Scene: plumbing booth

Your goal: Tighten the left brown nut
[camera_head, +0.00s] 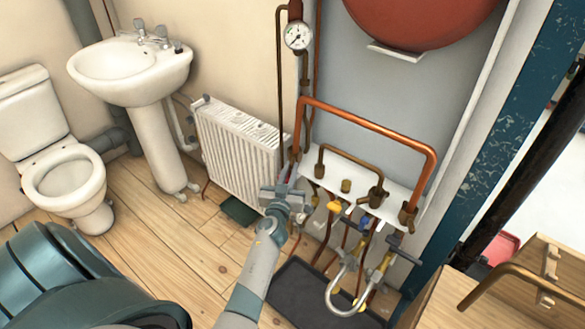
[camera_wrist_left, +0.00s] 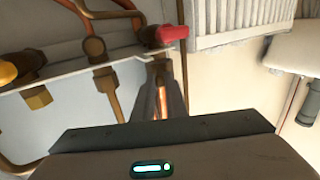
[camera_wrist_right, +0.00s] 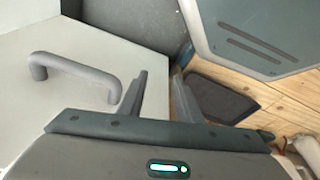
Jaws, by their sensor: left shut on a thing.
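My left gripper (camera_head: 287,190) is at the left end of the white bracket plate (camera_head: 328,175), below the left end of the large copper pipe (camera_head: 365,123). In the left wrist view its fingers (camera_wrist_left: 160,92) are closed around the left brown nut (camera_wrist_left: 158,69), with a copper-coloured strip showing between them. The nut is mostly hidden by the fingers, and the head view does not show it clearly. A red handle (camera_wrist_left: 171,34) is just beyond the fingertips. My right gripper (camera_wrist_right: 155,95) shows only in the right wrist view. Its fingers are apart, with nothing between them.
A white radiator (camera_head: 238,142) stands close left of my left gripper. A dark tray (camera_head: 300,287) lies on the floor. A grey handle (camera_wrist_right: 75,72) is beside my right gripper.

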